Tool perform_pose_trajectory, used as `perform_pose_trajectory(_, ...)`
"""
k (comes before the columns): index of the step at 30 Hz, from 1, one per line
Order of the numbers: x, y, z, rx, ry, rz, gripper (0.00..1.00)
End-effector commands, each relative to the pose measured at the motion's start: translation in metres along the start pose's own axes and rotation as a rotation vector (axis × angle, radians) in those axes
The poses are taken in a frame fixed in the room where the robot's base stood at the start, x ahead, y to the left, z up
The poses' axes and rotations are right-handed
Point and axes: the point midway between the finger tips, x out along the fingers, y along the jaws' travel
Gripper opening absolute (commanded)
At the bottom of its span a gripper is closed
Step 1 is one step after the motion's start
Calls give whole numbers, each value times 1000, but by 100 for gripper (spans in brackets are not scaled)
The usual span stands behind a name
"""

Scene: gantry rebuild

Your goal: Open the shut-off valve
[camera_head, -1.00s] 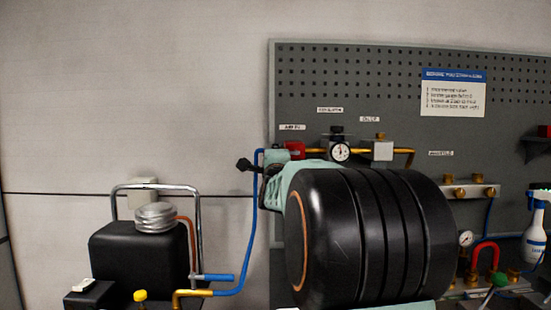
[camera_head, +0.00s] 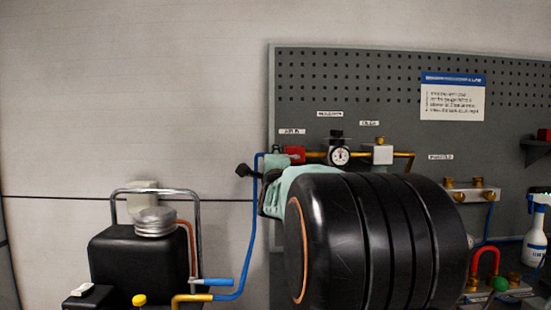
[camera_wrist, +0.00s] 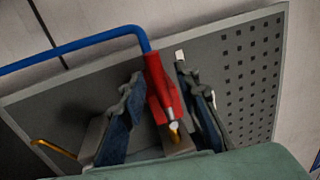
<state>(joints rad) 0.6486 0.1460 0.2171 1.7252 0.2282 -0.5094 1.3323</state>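The red shut-off valve (camera_head: 295,154) sits on the brass pipe line at the left end of the pegboard, where the blue pipe joins it. In the wrist view the red valve part (camera_wrist: 161,90) lies between the two fingers of my gripper (camera_wrist: 158,77). The gripper is open, with a gap showing on each side of the red part. In the head view my own arm hides most of the gripper and the area just below the valve.
A pressure gauge (camera_head: 340,155) and a grey block (camera_head: 383,153) stand right of the valve on the line. The blue pipe (camera_head: 252,225) runs down on the left. A black tank (camera_head: 135,255) is lower left. A spray bottle (camera_head: 536,232) stands far right.

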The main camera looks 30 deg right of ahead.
Motion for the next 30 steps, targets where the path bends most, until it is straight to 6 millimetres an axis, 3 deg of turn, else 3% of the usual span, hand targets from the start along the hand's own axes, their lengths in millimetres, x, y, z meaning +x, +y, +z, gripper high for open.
perform_pose_trajectory(13,-58,-1,0,1,0,-1,29)
perform_pose_trajectory(30,-65,-1,1,1,-2,-1,29)
